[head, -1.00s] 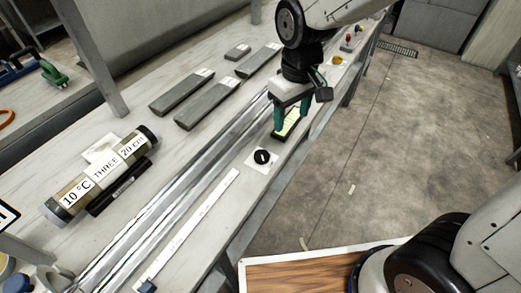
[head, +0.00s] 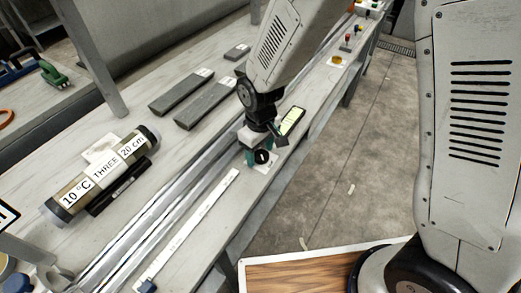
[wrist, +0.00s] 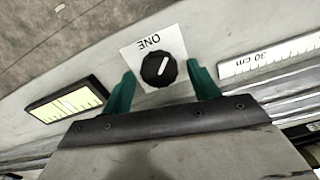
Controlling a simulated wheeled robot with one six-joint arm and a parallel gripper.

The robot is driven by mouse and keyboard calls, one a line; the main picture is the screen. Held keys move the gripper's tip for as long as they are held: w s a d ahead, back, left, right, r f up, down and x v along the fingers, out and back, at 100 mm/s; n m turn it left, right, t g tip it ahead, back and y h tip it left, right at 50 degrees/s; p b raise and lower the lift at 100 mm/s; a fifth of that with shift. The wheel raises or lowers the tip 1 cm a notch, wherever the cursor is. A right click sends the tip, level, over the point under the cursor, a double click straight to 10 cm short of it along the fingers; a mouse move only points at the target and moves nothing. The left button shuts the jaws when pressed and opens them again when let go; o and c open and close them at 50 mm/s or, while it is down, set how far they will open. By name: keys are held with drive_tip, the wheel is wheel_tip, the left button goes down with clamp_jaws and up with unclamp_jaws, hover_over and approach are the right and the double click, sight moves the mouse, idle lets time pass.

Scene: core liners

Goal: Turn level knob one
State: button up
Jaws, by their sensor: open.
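Level knob one is a black knob (wrist: 159,69) with a white pointer line on a white plate (wrist: 136,51) marked ONE, seen in the wrist view. In the head view the knob (head: 262,157) is partly hidden by my gripper. My gripper (wrist: 160,85) is open, with one green finger on either side of the knob. In the head view my gripper (head: 262,158) points down over the plate. I cannot tell whether the fingers touch the knob.
A level display (head: 292,121) lies just beyond the knob. A white ruler strip (head: 190,228) and metal rails (head: 150,235) run along the bench. A labelled core tube (head: 103,175) and grey slabs (head: 205,105) lie left. A yellow button (head: 337,60) is farther back.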

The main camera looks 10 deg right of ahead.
sight(261, 154)
drive_tip(key=shift+f, duration=0.1)
drive_tip(key=c, duration=1)
drive_tip(key=shift+o, duration=0.2)
drive_tip(key=m, duration=0.5)
drive_tip(key=o, duration=1)
drive_tip(key=shift+d, duration=0.1)
drive_tip(key=shift+c, duration=0.2)
wheel_tip(261, 154, up, 8)
drive_tip(key=shift+f, duration=0.1)
